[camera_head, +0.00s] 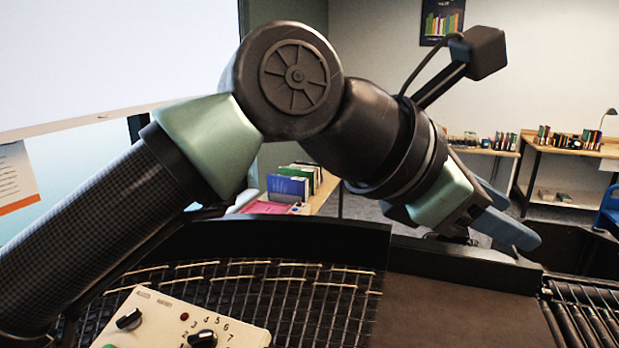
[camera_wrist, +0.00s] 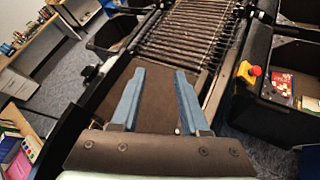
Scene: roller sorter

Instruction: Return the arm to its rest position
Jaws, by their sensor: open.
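My gripper (camera_head: 507,215) is at the right of the head view, at the end of my bent arm, above the far edge of the sorter. Its two blue fingers also show in the wrist view (camera_wrist: 160,98), spread apart with nothing between them. Below them lies the dark brown flat section (camera_wrist: 152,78) of the sorter. That section also shows in the head view (camera_head: 455,312). My arm spans the head view from lower left to right and hides part of the room behind it.
A control panel (camera_head: 183,322) with knobs and a wire mesh (camera_head: 300,300) sit in front. Rollers (camera_wrist: 185,35) run beyond the fingers. Black bins flank them, one (camera_wrist: 292,80) holding items beside a red and yellow emergency button (camera_wrist: 249,72). Bookshelves (camera_head: 565,150) stand at the back.

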